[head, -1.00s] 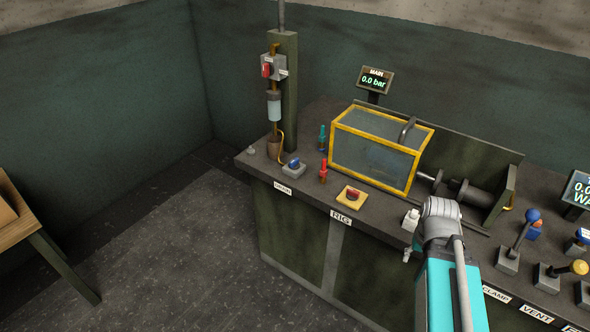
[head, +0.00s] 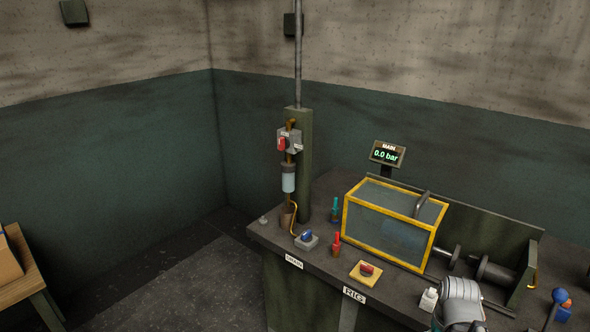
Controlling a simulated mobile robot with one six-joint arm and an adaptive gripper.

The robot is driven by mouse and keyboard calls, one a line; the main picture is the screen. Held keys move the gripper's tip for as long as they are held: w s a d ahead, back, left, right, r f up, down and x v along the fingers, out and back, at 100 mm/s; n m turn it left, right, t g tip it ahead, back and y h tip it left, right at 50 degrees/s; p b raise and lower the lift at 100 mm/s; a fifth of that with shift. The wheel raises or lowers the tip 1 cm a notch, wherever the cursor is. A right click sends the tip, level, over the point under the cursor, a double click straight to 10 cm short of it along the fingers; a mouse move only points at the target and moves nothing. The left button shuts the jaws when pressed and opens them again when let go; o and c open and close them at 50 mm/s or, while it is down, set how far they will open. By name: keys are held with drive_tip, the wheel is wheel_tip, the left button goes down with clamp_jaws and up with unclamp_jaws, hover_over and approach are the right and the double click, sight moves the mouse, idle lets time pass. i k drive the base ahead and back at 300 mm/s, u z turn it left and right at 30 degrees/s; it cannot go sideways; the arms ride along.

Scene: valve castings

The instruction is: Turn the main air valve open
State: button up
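The main air line runs down a green post (head: 304,165) at the bench's left end. A valve with a red handle (head: 282,143) sits on this line, on a grey plate with small labels too small to read. The handle looks roughly upright. Below it is a clear filter bowl (head: 289,182). The MAIN display (head: 388,154) reads 0.0 bar. Part of my arm shows at the bottom right, far from the valve; my gripper itself is not visible.
A wooden table (head: 25,270) stands left. The floor between is clear.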

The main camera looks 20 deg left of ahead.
sight(284, 143)
drive_tip(key=k, duration=0.65)
drive_tip(key=u, duration=0.45)
drive_tip(key=i, duration=1.55)
drive_tip(key=z, duration=0.35)
